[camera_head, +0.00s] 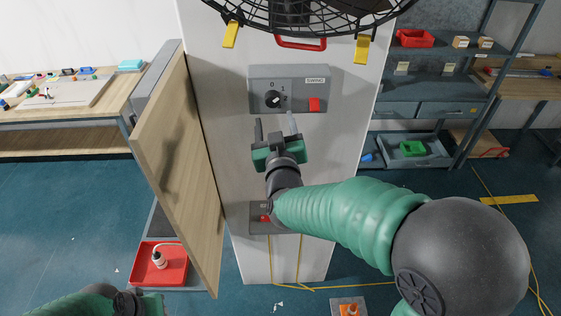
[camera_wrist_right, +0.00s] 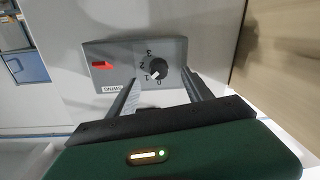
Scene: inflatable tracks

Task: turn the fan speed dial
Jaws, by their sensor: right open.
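The fan speed dial (camera_head: 272,99) is a round black knob with a light mark, on a grey panel (camera_head: 290,80) fixed to a white column. Numbers surround it; I cannot tell surely which one the mark points to. In the right wrist view the dial (camera_wrist_right: 151,71) sits just beyond my fingertips. My right gripper (camera_head: 275,126) is open and empty, below the dial in the head view, its two fingers apart and pointing toward the panel. In the wrist view the gripper (camera_wrist_right: 160,88) shows no contact with the dial. My left gripper (camera_head: 138,302) shows only partly at the bottom left.
A red switch (camera_head: 314,104) sits right of the dial on the same panel. A caged fan (camera_head: 310,12) hangs above. A wooden board (camera_head: 178,165) stands left of the column. A lower box (camera_head: 260,226) with a red part is partly behind my right arm.

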